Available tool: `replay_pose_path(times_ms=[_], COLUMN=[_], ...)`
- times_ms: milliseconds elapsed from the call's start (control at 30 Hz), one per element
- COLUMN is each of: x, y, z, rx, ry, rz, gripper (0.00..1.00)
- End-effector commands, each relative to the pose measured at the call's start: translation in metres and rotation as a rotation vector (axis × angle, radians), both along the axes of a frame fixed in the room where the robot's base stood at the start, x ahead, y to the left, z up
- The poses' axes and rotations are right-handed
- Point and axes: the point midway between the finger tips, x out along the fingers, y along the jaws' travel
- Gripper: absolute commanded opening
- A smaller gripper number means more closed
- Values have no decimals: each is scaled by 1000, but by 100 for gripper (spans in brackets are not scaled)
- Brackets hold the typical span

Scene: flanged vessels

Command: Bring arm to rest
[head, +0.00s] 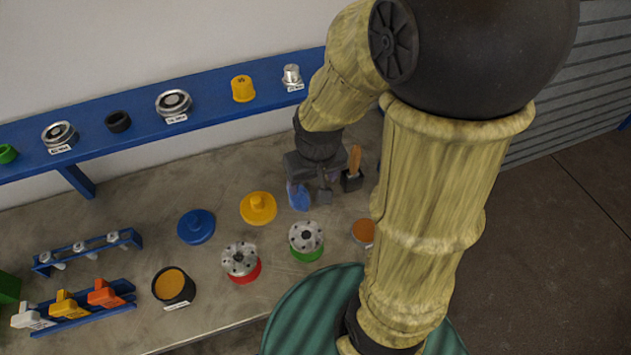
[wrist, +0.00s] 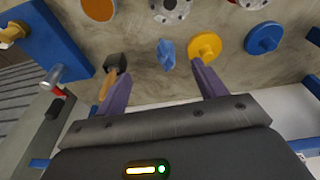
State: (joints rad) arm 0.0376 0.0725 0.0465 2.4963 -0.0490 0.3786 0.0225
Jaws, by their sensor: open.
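My gripper (head: 311,188) hangs at the end of my bent arm, over the back part of the bench in the head view. In the wrist view its two purple fingers (wrist: 160,72) are spread apart with nothing between them. A crumpled blue item (wrist: 166,53) lies on the bench beyond the fingertips; it also shows beside the gripper in the head view (head: 298,197). A dark block with a wooden handle (head: 353,179) is right of the gripper; in the wrist view it is close to the left finger (wrist: 115,63).
A blue shelf (head: 140,135) with caps and fittings runs behind the bench (head: 140,222). A blue flanged lid (head: 196,226), a yellow one (head: 258,208), two bolted flanges (head: 241,259) (head: 306,237) and a dark pot (head: 173,285) stand in front. Racks of fittings (head: 85,305) are at left.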

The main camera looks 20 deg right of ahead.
Motion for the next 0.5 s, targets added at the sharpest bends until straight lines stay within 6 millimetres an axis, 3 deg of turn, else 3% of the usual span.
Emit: replay_pose_path(times_ms=[133,500], x=[-18,-19], y=[1,1], z=[7,7], rx=[18,20], ry=[-36,-37], rz=[-25,-28], gripper=[70,70])
